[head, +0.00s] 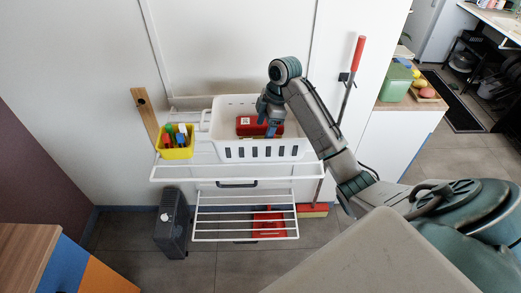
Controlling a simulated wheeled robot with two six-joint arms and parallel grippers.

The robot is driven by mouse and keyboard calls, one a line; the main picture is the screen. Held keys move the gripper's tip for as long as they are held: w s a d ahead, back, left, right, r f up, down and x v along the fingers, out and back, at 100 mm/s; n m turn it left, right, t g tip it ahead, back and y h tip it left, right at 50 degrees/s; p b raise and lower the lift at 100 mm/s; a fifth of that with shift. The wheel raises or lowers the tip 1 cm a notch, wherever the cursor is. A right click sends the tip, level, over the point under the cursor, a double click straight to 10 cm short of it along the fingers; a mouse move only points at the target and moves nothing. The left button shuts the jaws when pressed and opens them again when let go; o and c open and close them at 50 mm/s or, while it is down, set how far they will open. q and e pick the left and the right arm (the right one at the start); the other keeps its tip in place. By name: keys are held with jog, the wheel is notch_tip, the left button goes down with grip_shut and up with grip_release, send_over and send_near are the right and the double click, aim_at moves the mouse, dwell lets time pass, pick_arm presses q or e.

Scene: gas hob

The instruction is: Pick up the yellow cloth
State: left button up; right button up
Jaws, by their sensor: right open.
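I cannot make out a yellow cloth in the head view. My right gripper (270,129) reaches down into a white basket (262,149) on a white wire rack. It is open and small in the picture. Its fingertips are in front of or over a red box-like thing (246,126) with a white label inside the basket. I cannot tell whether they touch it. The gripper and arm hide part of the basket's inside. My left gripper is not in view.
A small yellow tub (176,153) with colourful items stands left of the basket. A lower wire shelf (245,217) juts out, with a red thing (269,223) beneath. A dark heater-like box (173,222) stands on the floor. A red-handled pole (358,53) leans by the right wall.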

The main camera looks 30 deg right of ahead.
aim_at(263, 137)
jog(key=shift+x, duration=0.8)
jog(key=shift+s+a+f+p, duration=0.15)
jog(key=shift+s+f+p, duration=0.05)
jog(key=shift+f+p, duration=0.65)
jog(key=shift+a+f, duration=0.1)
jog(key=shift+f, duration=0.3)
jog(key=shift+w+f, duration=0.1)
jog(key=shift+f, duration=0.2)
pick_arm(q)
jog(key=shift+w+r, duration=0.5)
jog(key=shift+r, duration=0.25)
pick_arm(e)
jog(key=c, duration=0.6)
jog(key=shift+c, duration=0.2)
